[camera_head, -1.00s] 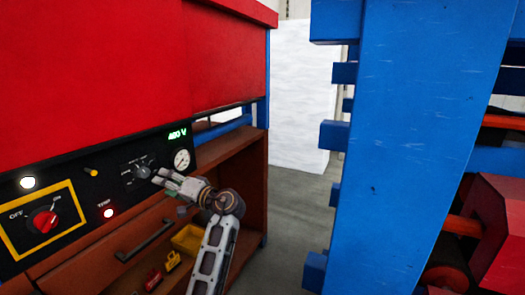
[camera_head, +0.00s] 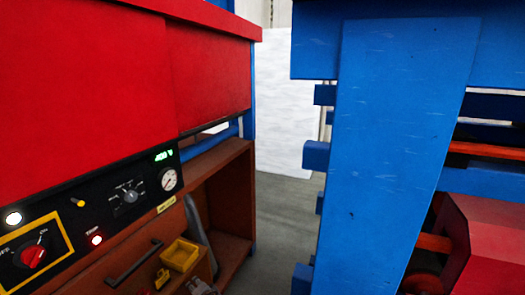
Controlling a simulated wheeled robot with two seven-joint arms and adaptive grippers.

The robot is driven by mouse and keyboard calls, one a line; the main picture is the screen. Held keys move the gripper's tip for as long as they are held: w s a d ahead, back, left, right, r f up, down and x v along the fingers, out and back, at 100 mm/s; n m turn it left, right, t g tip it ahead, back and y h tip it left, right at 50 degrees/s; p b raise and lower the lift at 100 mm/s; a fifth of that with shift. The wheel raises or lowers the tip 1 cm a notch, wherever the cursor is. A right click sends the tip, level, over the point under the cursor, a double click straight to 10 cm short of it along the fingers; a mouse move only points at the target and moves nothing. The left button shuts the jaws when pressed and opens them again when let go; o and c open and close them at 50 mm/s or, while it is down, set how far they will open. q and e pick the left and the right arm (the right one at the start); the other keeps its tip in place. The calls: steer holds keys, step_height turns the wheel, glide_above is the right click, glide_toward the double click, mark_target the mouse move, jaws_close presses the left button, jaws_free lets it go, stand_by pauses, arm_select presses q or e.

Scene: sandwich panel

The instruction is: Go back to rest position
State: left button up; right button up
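The black control panel (camera_head: 113,219) runs along the front of the red machine at the left. Its small selector knob (camera_head: 130,197) is clear of any gripper. The green display (camera_head: 163,155) seems to read about 400 V, though its digits are blurred. The red rotary switch (camera_head: 33,257) in the yellow frame points toward ON. My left gripper is out of view.
A yellow bin (camera_head: 181,255) sits by the handle (camera_head: 135,263) in the brown cabinet (camera_head: 231,199). A large blue frame (camera_head: 385,150) stands at the right, with red machinery (camera_head: 485,235) behind it. Grey floor (camera_head: 285,210) lies open between them.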

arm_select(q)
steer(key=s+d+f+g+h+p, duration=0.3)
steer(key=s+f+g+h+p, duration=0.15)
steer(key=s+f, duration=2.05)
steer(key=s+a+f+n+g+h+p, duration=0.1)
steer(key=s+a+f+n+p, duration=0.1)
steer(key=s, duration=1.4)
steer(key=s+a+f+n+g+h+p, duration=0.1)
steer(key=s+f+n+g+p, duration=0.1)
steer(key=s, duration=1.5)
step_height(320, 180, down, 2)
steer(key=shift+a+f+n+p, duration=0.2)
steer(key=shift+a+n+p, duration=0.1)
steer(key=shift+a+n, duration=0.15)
arm_select(e)
steer(key=a+r, duration=0.3)
steer(key=r, duration=0.6)
steer(key=shift+s+a+r, duration=0.2)
steer(key=shift+s+a, duration=0.2)
steer(key=shift+d, duration=0.1)
steer(key=shift+d, duration=0.3)
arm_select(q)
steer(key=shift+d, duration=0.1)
arm_select(e)
steer(key=shift+a, duration=0.45)
